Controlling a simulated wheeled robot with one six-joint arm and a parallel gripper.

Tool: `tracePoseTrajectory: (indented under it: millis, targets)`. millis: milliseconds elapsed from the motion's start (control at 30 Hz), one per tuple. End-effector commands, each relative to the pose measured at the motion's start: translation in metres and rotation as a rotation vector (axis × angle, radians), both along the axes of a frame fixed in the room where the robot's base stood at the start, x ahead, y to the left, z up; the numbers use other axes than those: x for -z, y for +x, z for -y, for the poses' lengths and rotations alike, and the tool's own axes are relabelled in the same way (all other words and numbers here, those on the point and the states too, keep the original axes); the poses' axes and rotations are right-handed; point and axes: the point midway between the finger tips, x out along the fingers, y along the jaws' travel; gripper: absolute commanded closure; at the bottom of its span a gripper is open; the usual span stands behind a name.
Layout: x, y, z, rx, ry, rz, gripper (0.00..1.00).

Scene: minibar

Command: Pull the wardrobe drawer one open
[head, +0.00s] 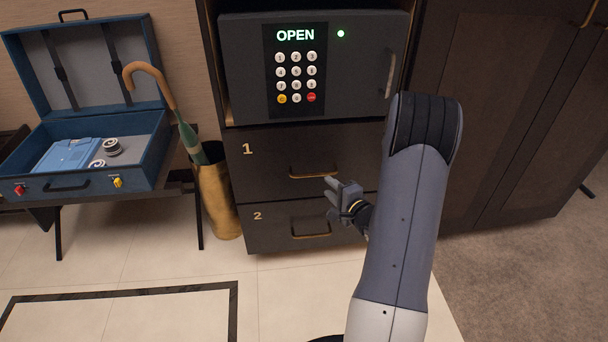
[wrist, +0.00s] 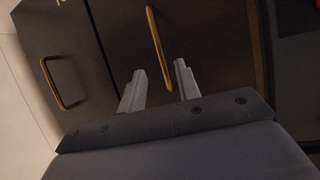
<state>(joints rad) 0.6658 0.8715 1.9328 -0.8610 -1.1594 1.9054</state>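Drawer one (head: 268,160) is a dark front marked "1", below the safe, and it is closed flush. Its brass bar handle (head: 313,173) lies along the front; in the wrist view this handle (wrist: 155,48) rises just ahead of my fingers. My gripper (head: 331,189) is just below and in front of that handle, apart from it as far as I can see. In the wrist view my gripper (wrist: 158,72) shows its two fingers spread, with nothing between them. Drawer two (head: 270,228), marked "2", is closed below.
The safe (head: 348,90) above reads "OPEN", its door looking shut. Drawer two's handle (head: 311,228) sits below my gripper. A gold umbrella stand (head: 219,195) and a blue suitcase (head: 80,185) stand left. Wardrobe doors (head: 500,110) are at right. Floor in front is clear.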

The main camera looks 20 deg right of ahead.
Motion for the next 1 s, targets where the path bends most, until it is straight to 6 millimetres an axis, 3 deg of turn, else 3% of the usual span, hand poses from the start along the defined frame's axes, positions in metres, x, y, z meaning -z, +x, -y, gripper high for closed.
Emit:
tracePoseTrajectory:
  millis: [300, 500, 900, 1000]
  targets:
    - [0.014, 0.060, -0.008, -0.004, -0.002, 0.002, 0.68]
    - [0.017, 0.085, -0.011, -0.002, -0.002, 0.000, 0.68]
    - [0.017, 0.093, -0.012, 0.000, 0.000, 0.000, 0.68]
    - [0.017, 0.093, -0.012, 0.000, 0.000, 0.000, 0.76]
